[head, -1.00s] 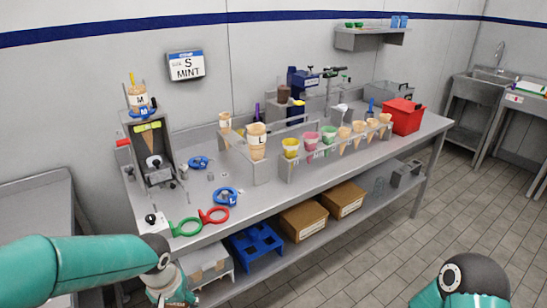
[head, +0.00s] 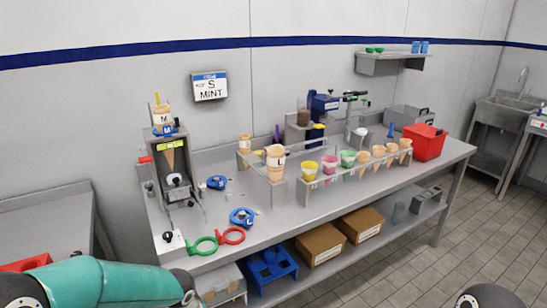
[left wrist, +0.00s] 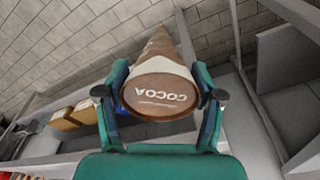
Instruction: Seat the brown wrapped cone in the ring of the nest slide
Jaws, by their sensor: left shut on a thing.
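In the left wrist view a brown wrapped cone (left wrist: 160,90) marked COCOA is between the fingers of my left gripper (left wrist: 160,97), which is shut on it. Its wide end faces the camera and its tip points away, toward the top. In the head view my left arm shows at the bottom left; the cone is not seen there. A grey upright stand (head: 177,192) on the left of the counter carries a cone marked M (head: 162,116) in a blue collar. I cannot tell which part is the nest slide's ring. My right gripper is out of view.
Blue rings (head: 242,217), a green ring handle (head: 204,246) and a red one (head: 231,236) lie on the counter (head: 330,205). A rack holds several cones and cups (head: 310,170). A blue crate (head: 271,264) and cardboard boxes (head: 320,243) sit on the lower shelf.

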